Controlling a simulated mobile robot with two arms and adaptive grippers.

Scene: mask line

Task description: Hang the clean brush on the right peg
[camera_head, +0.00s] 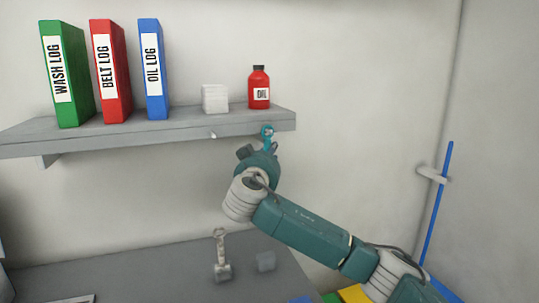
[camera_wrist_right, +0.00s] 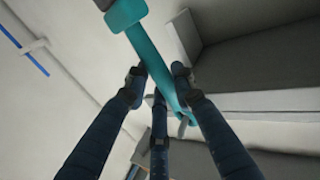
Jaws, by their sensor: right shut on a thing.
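A teal brush (camera_wrist_right: 155,62) is held between the dark fingers of my right gripper (camera_wrist_right: 158,82), which is shut on its handle. The brush's block head and dark bristles are at the top of the right wrist view. In the head view, the teal handle end (camera_head: 267,132) shows just above my right gripper (camera_head: 260,152), in front of the shelf's front edge near its right end. A small pale peg (camera_head: 213,135) sticks out of the shelf edge to the left. A small grey tip (camera_wrist_right: 183,126) shows beside the handle end; I cannot tell whether they touch. My left gripper is not in view.
The grey shelf (camera_head: 190,127) carries green, red and blue binders, a white stack (camera_head: 215,98) and a red oil bottle (camera_head: 259,88). A blue pole (camera_head: 437,205) stands at the right wall.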

